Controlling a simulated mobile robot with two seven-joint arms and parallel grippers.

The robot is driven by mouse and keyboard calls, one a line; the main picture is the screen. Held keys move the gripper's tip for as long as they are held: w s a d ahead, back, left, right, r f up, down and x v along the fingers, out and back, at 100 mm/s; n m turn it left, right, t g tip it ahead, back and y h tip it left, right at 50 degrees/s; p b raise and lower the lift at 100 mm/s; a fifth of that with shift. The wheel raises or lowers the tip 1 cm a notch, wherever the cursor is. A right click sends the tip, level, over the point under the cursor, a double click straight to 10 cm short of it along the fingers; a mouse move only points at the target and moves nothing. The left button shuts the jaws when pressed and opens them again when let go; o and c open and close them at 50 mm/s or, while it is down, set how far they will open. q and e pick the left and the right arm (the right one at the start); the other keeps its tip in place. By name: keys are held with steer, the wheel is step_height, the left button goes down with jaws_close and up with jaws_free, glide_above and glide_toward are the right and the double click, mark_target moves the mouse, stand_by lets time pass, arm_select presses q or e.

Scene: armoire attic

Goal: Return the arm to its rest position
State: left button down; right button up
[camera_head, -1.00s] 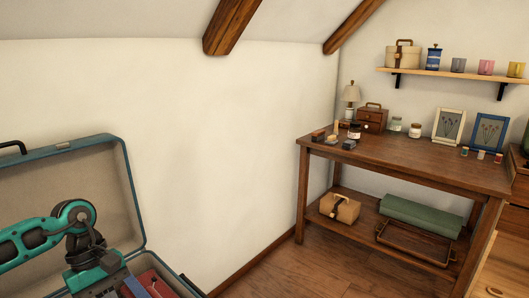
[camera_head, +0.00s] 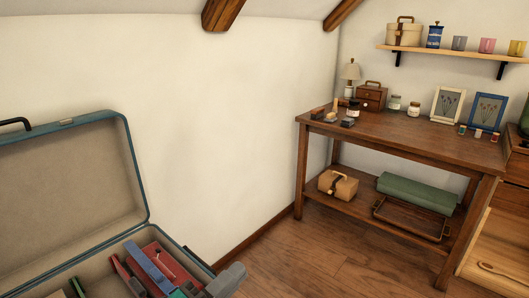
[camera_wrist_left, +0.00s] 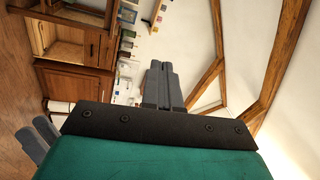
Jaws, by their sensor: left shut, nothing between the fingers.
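My left gripper (camera_head: 228,279) shows at the bottom edge of the head view, as blocky grey fingertips by the front right corner of the open suitcase. Most of its arm is out of that view. In the left wrist view its grey fingers (camera_wrist_left: 162,86) lie together, shut and empty, beyond the dark plate and teal housing. They point toward the room and touch nothing visible.
The open blue suitcase (camera_head: 138,176) holds red, blue and dark items. A wooden table (camera_head: 420,148) with jars and frames stands at the right, a tan case (camera_head: 338,185) and green roll (camera_head: 418,192) on its lower shelf. The floor (camera_head: 310,252) between is clear.

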arm_select(q)
steer(key=s+a+f+n+g+y, duration=0.2)
steer(key=s+a+f+n+y, duration=0.25)
steer(key=f+n, duration=0.45)
steer(key=s+a+f+n+g+y, duration=0.2)
steer(key=s+a+f+n+y, duration=0.35)
steer(key=n, duration=0.65)
step_height(320, 180, up, 7)
steer(key=s+a+y+p, duration=0.1)
steer(key=s+a+p, duration=0.1)
steer(key=p, duration=1.1)
steer(key=shift+f+n+y, duration=0.2)
steer(key=shift+n+y, duration=0.1)
steer(key=shift+n, duration=0.1)
arm_select(e)
steer(key=s+d+r, duration=0.1)
steer(key=d+r, duration=0.2)
steer(key=r, duration=0.6)
steer(key=shift+s+h, duration=0.25)
steer(key=shift+h, duration=0.15)
steer(key=shift+d, duration=0.1)
